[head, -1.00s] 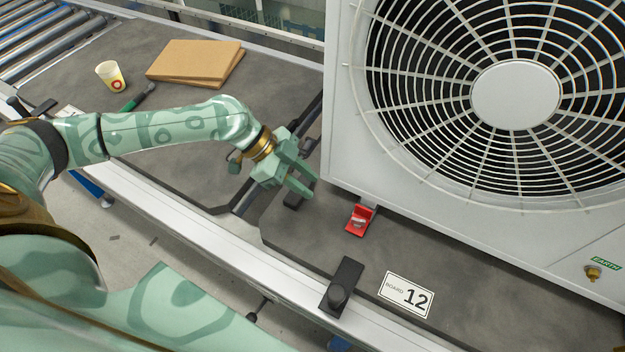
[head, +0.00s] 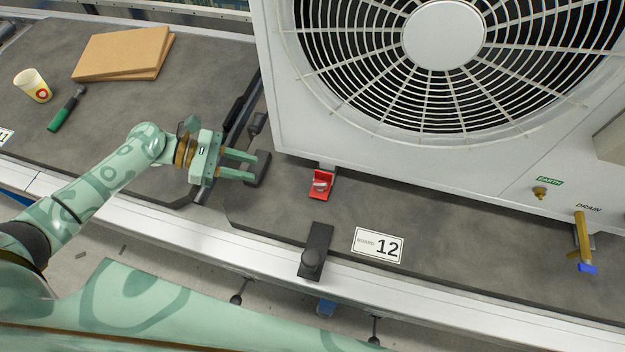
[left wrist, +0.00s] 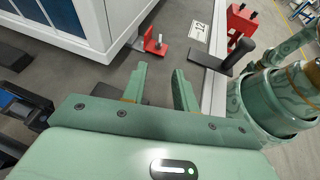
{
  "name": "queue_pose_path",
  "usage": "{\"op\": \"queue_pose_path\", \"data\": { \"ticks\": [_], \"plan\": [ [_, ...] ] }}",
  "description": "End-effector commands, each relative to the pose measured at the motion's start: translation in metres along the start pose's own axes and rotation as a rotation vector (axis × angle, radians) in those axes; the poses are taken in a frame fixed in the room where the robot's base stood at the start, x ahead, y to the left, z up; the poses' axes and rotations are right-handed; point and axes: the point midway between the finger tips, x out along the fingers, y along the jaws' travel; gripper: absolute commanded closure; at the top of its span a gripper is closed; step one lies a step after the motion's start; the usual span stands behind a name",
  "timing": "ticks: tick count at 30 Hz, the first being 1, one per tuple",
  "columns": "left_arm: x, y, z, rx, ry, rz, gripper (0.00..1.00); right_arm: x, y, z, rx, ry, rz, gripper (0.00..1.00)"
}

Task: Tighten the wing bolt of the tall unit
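The tall unit is a white cabinet (head: 290,120) with a large round fan grille, standing on the dark board marked 12. A red bracket (head: 328,176) sits at its lower front foot. A small silvery piece (head: 320,185) on the bracket looks like the wing bolt; its wings are too small to make out. The bracket also shows in the left wrist view (left wrist: 155,46), beyond my fingers. My left gripper (head: 252,166) is open and empty, left of the bracket and apart from it. Its two fingers also show apart in the left wrist view (left wrist: 160,70). My right gripper is out of view.
A black clamp (head: 314,250) and a number 12 label (head: 377,246) lie in front of the bracket. A brass EARTH fitting (head: 540,192) and a DRAIN tap (head: 582,235) are at right. A cup (head: 36,88), green-handled tool (head: 66,110) and cardboard (head: 122,52) lie left.

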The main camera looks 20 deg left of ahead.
Motion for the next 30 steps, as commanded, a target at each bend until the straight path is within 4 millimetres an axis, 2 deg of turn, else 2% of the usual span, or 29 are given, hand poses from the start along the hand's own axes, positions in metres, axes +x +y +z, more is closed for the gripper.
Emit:
{"op": "queue_pose_path", "data": {
  "ticks": [4, 7, 15, 21, 24, 30],
  "plan": [
    [0.011, 0.000, -0.001, -0.038, -0.002, -0.002, 0.71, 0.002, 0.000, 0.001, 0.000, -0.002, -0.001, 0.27],
    [0.028, -0.001, -0.001, -0.037, -0.003, -0.002, 0.71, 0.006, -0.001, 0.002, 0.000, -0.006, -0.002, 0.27],
    [0.098, 0.000, -0.003, -0.036, -0.004, -0.002, 0.71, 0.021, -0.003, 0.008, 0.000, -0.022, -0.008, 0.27],
    [0.140, -0.001, -0.002, -0.036, -0.002, -0.002, 0.71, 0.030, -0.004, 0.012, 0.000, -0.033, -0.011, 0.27],
    [0.153, -0.001, -0.002, -0.036, -0.001, -0.002, 0.71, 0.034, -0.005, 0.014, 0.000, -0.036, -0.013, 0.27],
    [0.164, 0.000, -0.001, -0.034, 0.001, -0.001, 0.71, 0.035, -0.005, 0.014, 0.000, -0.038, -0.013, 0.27]
  ]
}}
